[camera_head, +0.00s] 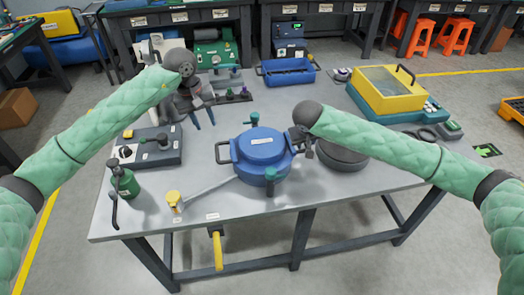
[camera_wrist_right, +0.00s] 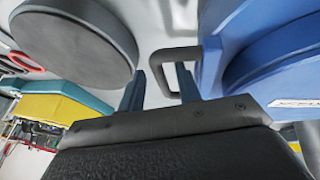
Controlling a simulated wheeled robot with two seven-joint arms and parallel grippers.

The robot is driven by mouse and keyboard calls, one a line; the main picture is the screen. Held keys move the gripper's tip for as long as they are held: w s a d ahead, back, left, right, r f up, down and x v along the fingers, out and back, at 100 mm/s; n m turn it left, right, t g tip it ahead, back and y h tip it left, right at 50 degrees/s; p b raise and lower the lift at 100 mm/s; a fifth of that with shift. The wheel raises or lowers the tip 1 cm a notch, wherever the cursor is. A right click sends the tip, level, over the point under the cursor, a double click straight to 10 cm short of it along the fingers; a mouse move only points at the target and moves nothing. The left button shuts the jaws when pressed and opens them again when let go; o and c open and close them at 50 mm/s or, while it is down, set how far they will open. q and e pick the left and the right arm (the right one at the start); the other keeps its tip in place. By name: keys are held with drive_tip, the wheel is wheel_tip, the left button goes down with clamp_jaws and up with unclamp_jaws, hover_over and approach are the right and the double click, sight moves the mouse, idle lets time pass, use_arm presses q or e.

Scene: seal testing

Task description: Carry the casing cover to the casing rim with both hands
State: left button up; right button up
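A round blue casing (camera_head: 270,174) stands at the middle of the table, with green clamps at its front and back. A blue disc-like cover (camera_head: 259,144) with a white label lies over it; I cannot tell whether it is seated on the rim, which is hidden. Grey loop handles (camera_head: 222,152) stick out at the sides. My right gripper (camera_head: 309,153) is beside the right handle (camera_wrist_right: 160,62); in the right wrist view its fingers (camera_wrist_right: 162,88) are apart, around part of the loop. My left gripper (camera_head: 204,120) is open and empty, behind and left of the blue casing.
A dark grey round block (camera_head: 345,156) stands close right of my right gripper; it fills the upper left of the wrist view (camera_wrist_right: 75,40). A blue tray (camera_head: 287,76) stands behind.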

drive_tip(key=shift+r, duration=0.15)
drive_tip(key=shift+s+a+r, duration=0.1)
drive_tip(key=shift+s+r, duration=0.1)
drive_tip(key=shift+r, duration=0.1)
use_arm(q)
drive_tip(key=shift+a+r, duration=0.1)
drive_tip(key=shift+r, duration=0.3)
use_arm(e)
drive_tip(key=v, duration=1.1)
use_arm(q)
drive_tip(key=shift+o, duration=0.5)
drive_tip(key=o, duration=1.4)
drive_tip(key=shift+c, duration=0.2)
wheel_tip(320, 180, up, 9)
drive_tip(key=a, duration=0.1)
drive_tip(key=shift+s+a, duration=0.15)
drive_tip(key=shift+a, duration=0.15)
use_arm(e)
drive_tip(key=shift+r, duration=0.2)
use_arm(q)
drive_tip(key=shift+p, duration=0.3)
